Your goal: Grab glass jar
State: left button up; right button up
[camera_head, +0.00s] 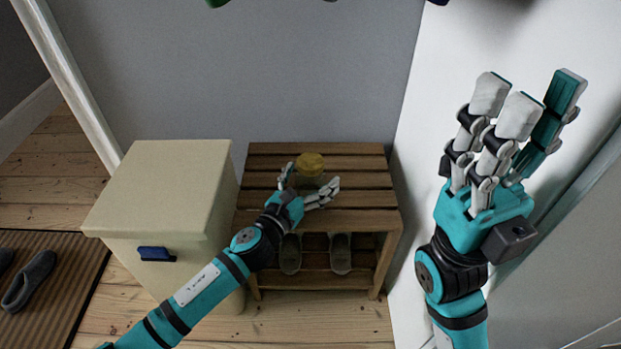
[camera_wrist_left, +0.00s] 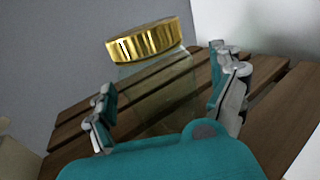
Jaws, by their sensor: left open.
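A glass jar (camera_head: 309,180) with a gold lid stands upright on the top of a slatted wooden rack (camera_head: 358,217). In the left wrist view the jar (camera_wrist_left: 155,92) shows clear glass under its shiny lid. My left gripper (camera_head: 309,184) is at the jar, its fingers open on either side of it. In the left wrist view the left gripper (camera_wrist_left: 165,105) has fingers to the left and right of the jar, with gaps visible, so it is not shut on it. My right gripper (camera_head: 530,95) is raised at the right, fingers extended and apart, empty.
A cream box (camera_head: 165,190) with a blue handle stands left of the rack. Shoes (camera_head: 340,253) sit on the rack's lower shelf. A brown striped mat (camera_head: 62,290) with grey slippers (camera_head: 30,280) lies at the lower left. A grey wall is behind, a white wall at the right.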

pick_arm(q)
jog(key=c, duration=1.3)
jog(key=shift+c, duration=0.5)
jog(key=shift+r, duration=0.15)
